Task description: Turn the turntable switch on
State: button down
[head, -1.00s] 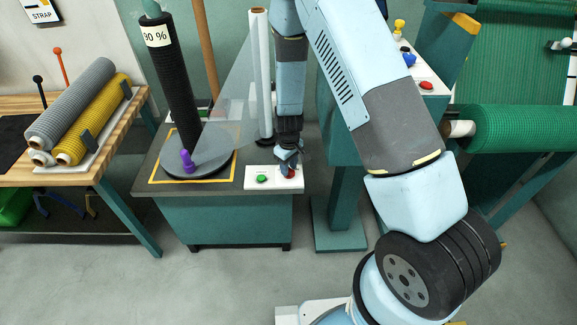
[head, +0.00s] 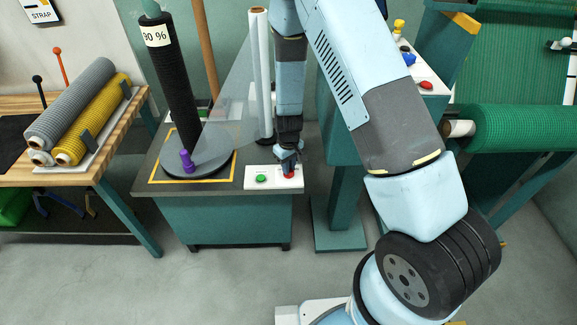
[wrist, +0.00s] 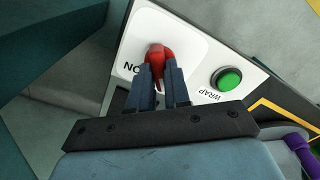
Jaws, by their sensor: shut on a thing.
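The turntable switch is a red knob (wrist: 158,55) on a white panel (wrist: 190,40), with partly hidden lettering beside it that seems to read "ON". In the wrist view my gripper (wrist: 160,72) has both fingers closed about the knob's near part. In the head view my gripper (head: 289,160) points down at the right end of the white panel (head: 255,183), and only a little red shows under it. The grey round turntable (head: 215,168) carries a tall black roll (head: 175,85) and a purple knob (head: 187,160).
A green button (wrist: 229,79) labelled WRAP sits beside the switch; it also shows in the head view (head: 261,178). A teal post (head: 345,190) stands close right of the cabinet.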

jog(key=m, duration=0.8)
jog(key=shift+d, duration=0.1)
jog(key=m, duration=0.4)
jog(key=shift+m, duration=2.1)
jog(key=c, duration=1.1)
grip_release()
jog(key=shift+r, duration=0.15)
